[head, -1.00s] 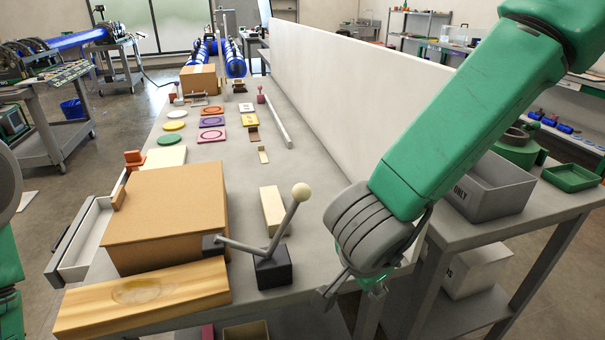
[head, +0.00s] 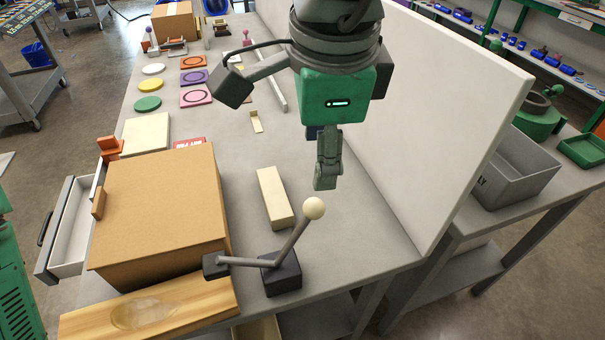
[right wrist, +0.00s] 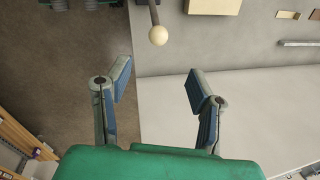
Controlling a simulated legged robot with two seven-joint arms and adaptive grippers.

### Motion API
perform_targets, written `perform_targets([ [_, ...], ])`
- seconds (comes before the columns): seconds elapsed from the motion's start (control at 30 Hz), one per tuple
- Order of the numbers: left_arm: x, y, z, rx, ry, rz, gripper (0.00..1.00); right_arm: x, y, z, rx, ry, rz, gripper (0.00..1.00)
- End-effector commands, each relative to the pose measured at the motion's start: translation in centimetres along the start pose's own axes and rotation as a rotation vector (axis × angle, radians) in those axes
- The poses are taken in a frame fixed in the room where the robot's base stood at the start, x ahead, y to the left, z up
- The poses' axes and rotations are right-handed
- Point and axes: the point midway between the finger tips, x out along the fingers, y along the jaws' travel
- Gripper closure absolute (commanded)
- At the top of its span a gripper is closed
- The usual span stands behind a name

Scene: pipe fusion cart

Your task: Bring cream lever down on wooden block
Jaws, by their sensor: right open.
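The lever is a grey bent bar with a cream ball knob (head: 314,208) at its raised end. It is mounted on a dark base (head: 282,275) at the table's front. Its other arm ends in a dark block (head: 216,266) near the wooden block (head: 180,307), a wood-grained plank with a pale oval patch. My right gripper (head: 326,168) is open and empty, pointing down beyond and above the knob, apart from it. In the right wrist view the knob (right wrist: 158,36) shows beyond the gap between the spread fingers (right wrist: 157,75). My left gripper is out of view.
A brown box (head: 160,205) stands left of the lever, beside an open drawer (head: 72,228). A cream block (head: 273,196) lies just behind the lever. A white partition (head: 430,110) runs along the right. The table between gripper and partition is clear.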

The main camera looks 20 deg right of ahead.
Motion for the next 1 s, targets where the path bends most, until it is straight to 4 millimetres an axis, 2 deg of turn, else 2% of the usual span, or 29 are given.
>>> perform_targets([
  [0.17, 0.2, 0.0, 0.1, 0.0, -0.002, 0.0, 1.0, 0.9, 0.2, 0.0, 0.002, 0.0, 0.001, 0.51],
  [0.27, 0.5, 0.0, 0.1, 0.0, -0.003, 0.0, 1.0, 2.6, 0.2, 0.0, 0.001, 0.001, 0.004, 0.51],
  [0.5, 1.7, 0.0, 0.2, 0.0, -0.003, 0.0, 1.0, 8.0, 0.0, 0.0, 0.001, 0.003, 0.006, 0.51],
  [0.7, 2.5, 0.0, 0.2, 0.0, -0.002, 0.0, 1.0, 11.5, 0.1, 0.0, 0.0, 0.002, 0.003, 0.51],
  [0.83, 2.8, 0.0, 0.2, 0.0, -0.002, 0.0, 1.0, 13.0, 0.1, 0.0, 0.001, 0.001, 0.003, 0.51],
  [1.0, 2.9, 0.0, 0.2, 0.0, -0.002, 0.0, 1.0, 13.7, 0.0, 0.1, 0.002, -0.001, 0.003, 0.51],
])
